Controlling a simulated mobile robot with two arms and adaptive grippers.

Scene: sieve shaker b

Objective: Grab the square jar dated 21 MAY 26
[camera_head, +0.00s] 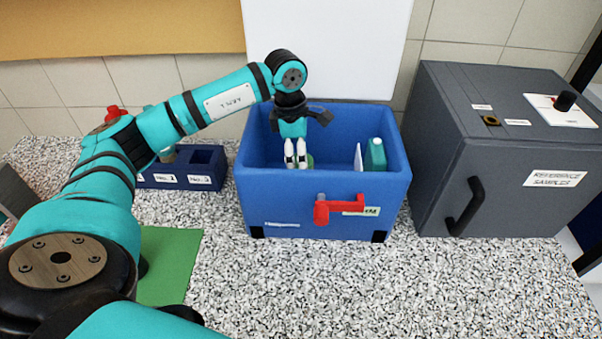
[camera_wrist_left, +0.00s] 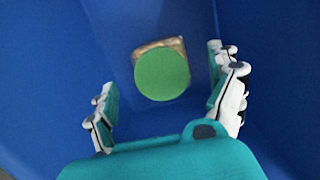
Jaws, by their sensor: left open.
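A jar with a round green lid (camera_wrist_left: 161,76) and a squarish brown body stands inside the blue box (camera_head: 322,202). In the wrist view it lies between my open fingers, slightly beyond their tips. In the head view, only a bit of green (camera_head: 310,161) shows behind the fingers. My left gripper (camera_head: 295,162) points down into the box, open and empty. No date label on the jar is readable. My right gripper is not in view.
A teal-green container (camera_head: 375,156) and a white upright piece stand at the box's right side. The box walls surround my gripper. A red latch (camera_head: 338,207) is on its front. A dark grey cabinet (camera_head: 490,150) stands right; a blue rack (camera_head: 185,172) stands left.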

